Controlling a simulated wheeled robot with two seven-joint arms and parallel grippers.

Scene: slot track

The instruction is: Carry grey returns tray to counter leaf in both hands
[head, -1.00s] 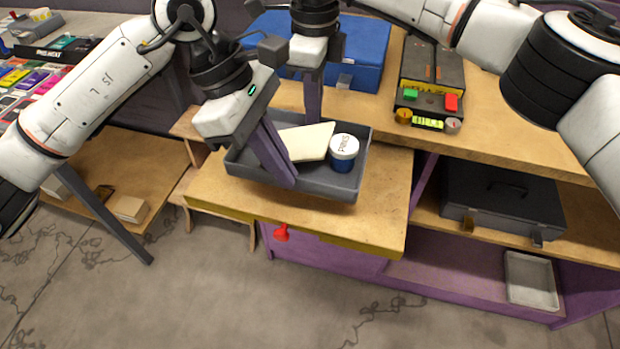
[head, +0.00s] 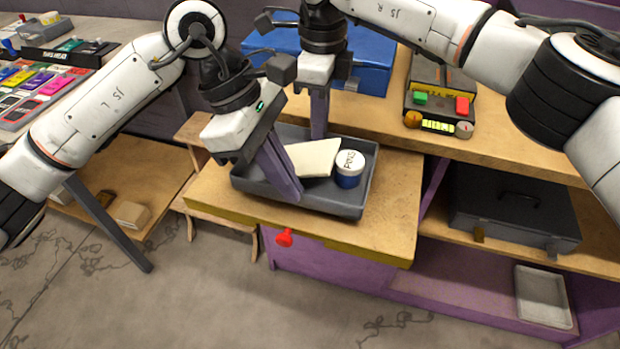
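The grey returns tray (head: 335,205) is over the wooden counter leaf (head: 390,215), level and low; it looks to be resting on it, though any small gap is hard to tell. In it are a cream flat piece (head: 316,158) and a white-lidded blue tub (head: 348,170). My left gripper (head: 280,172) reaches down at the tray's left part, its purple fingers overlapping the inside. My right gripper (head: 319,115) is at the tray's back wall. Both seem shut on the tray, since they moved with it; their fingertips are partly hidden.
A blue case (head: 370,62) and a device with green and red buttons (head: 438,100) stand on the counter behind. A red knob (head: 285,237) sticks out under the leaf's front edge. A dark case (head: 515,205) is on the shelf at right.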

